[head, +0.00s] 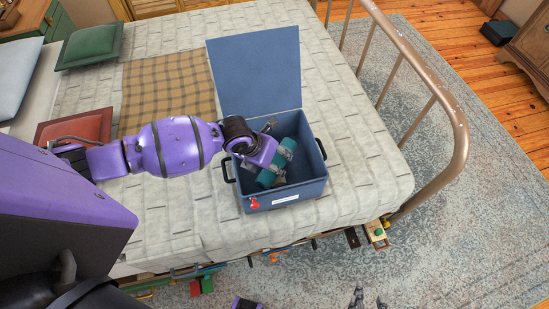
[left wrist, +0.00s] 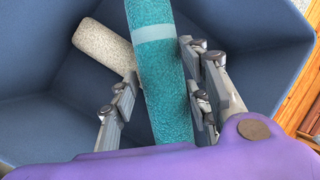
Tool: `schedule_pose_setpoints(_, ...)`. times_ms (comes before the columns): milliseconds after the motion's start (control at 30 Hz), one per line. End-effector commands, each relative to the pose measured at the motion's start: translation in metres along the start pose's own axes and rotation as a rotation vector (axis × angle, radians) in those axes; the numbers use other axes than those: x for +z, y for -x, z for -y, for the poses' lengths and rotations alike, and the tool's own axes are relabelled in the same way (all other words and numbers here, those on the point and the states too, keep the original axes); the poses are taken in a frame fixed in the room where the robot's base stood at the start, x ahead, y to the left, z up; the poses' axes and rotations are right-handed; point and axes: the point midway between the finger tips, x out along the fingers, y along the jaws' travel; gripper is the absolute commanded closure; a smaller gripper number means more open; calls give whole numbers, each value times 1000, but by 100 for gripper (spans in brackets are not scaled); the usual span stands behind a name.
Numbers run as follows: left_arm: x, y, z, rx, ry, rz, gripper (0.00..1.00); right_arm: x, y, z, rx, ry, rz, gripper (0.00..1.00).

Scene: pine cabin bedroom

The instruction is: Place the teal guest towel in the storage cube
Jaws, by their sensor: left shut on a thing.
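The teal guest towel (head: 277,163) is a rolled towel with a pale band. It also shows in the left wrist view (left wrist: 165,75). My left gripper (head: 268,170) is shut on it, with one finger on each side in the left wrist view (left wrist: 165,100). The storage cube (head: 310,190) is a blue box on the bed with its lid (head: 256,75) standing open. The towel is at the cube's opening, over its inside; whether it touches the floor I cannot tell. My right gripper (head: 369,299) shows at the bottom edge, its fingertips apart and nothing between them.
A cream rolled item (left wrist: 104,45) lies inside the cube. The cube has black side handles and a red tag (head: 255,203). A metal bed rail (head: 455,120) curves at the right. A plaid blanket (head: 168,92) and cushions lie on the left of the bed (head: 365,165).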

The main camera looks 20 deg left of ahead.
Motion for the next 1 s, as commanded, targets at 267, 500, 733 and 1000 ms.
schedule_pose_setpoints(267, -2, -5, -1, 0, 0, 0, 83, 0, -2, -1, 1, 3, -3, 60)
schedule_pose_setpoints(500, -2, -5, -1, 0, 0, 0, 38, -4, -3, -1, 1, 3, -10, 60)
schedule_pose_setpoints(733, -1, -3, -1, 0, 0, 1, 38, -4, -2, -1, 1, 3, -10, 60)
schedule_pose_setpoints(1000, 4, 33, 0, 2, -5, 4, 38, -9, 2, 0, -1, 0, -11, 60)
